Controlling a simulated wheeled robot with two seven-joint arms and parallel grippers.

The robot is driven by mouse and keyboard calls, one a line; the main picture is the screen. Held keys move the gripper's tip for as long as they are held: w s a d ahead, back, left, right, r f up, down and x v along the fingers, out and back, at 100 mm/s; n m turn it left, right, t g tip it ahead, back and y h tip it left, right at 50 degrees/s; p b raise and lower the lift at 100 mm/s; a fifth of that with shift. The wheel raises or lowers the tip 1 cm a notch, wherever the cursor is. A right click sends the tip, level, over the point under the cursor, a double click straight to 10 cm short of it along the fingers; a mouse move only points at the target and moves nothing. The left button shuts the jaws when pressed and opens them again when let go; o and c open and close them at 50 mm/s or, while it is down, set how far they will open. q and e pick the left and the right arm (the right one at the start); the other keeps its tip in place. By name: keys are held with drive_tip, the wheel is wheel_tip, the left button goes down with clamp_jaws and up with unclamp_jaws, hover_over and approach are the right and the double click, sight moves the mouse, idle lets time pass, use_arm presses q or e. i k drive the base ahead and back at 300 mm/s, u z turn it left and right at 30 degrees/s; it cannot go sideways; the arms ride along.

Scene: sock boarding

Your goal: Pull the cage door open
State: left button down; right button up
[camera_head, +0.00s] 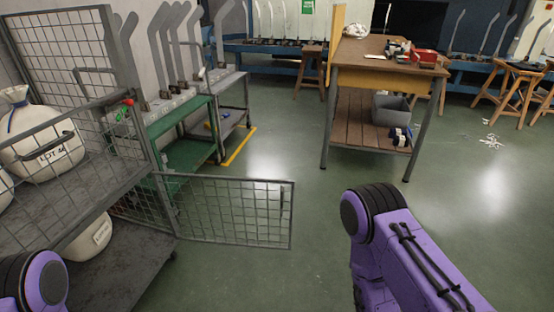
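The cage door (236,212) is a grey wire-mesh panel in a metal frame. It stands swung out from the cage's right side and juts to the right over the green floor. A small dark upright piece, perhaps a handle, shows near its free right edge. The cage (75,75) is a grey mesh rack at the left with shelves. A cream sack (38,135) marked with a lot label sits on its upper shelf. Purple links of my arms show at the lower left and lower right. Neither gripper is in view, so their hold is hidden.
Another sack (88,240) lies on the lower shelf (125,265). A green bench (180,120) with grey sock boards stands behind the door. A wooden worktable (385,75) stands at the back centre, with stools (510,85) beyond. The floor (290,150) between is clear.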

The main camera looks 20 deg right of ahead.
sight(155, 174)
drive_tip(key=i, duration=0.45)
drive_tip(key=z, duration=0.8)
